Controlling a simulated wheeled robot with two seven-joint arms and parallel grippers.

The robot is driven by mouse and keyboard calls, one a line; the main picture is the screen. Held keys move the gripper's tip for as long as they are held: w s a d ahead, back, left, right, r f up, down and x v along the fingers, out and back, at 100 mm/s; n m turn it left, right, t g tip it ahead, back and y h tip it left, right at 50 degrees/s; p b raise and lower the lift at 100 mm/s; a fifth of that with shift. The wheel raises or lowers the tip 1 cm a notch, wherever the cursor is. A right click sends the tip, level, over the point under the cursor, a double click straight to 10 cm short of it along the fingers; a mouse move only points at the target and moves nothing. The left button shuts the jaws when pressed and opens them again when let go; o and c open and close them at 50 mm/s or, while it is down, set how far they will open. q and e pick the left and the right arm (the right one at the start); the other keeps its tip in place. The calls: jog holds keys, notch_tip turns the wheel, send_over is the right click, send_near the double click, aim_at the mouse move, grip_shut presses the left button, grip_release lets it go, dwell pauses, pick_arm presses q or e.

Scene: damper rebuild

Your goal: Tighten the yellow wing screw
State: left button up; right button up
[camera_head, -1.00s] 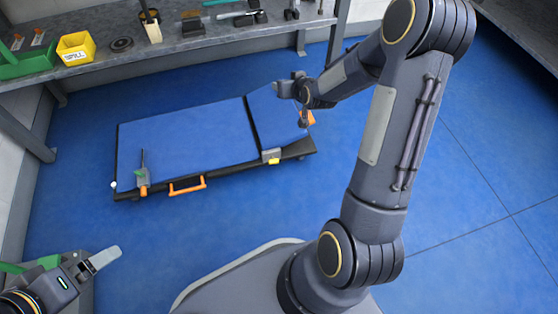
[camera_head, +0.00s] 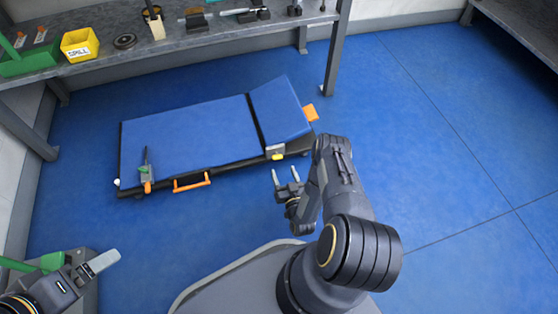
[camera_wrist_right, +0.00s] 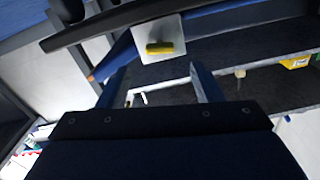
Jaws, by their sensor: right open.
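The yellow wing screw (camera_head: 278,157) sits low on a grey bracket (camera_head: 275,150) at the near edge of a blue padded creeper (camera_head: 190,135), below its tilted-up headrest (camera_head: 280,110). The wing screw also shows in the right wrist view (camera_wrist_right: 165,47), yellow against a pale plate. My right gripper (camera_head: 285,171) is open and empty, apart from the screw and on the near side of it. Its two fingers point toward the creeper; in the wrist view the screw lies beyond and between the fingertips (camera_wrist_right: 157,76). My left gripper (camera_head: 103,263) is at the lower left, its jaw opening unclear.
An orange handle (camera_head: 192,183) sticks out from the creeper's near side, and an orange block (camera_head: 311,112) sits at the headrest's right end. A workbench (camera_head: 180,45) with a yellow bin (camera_head: 80,45) stands behind. Blue floor is clear to the right.

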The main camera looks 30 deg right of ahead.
aim_at(279, 159)
jog(key=b+x, duration=0.2)
jog(key=x, duration=0.3)
jog(key=shift+w+d+f, duration=0.1)
jog(key=shift+w+d, duration=0.05)
jog(key=shift+w, duration=0.05)
jog(key=shift+w+d, duration=0.1)
jog(key=shift+w, duration=0.5)
jog(key=c, duration=1)
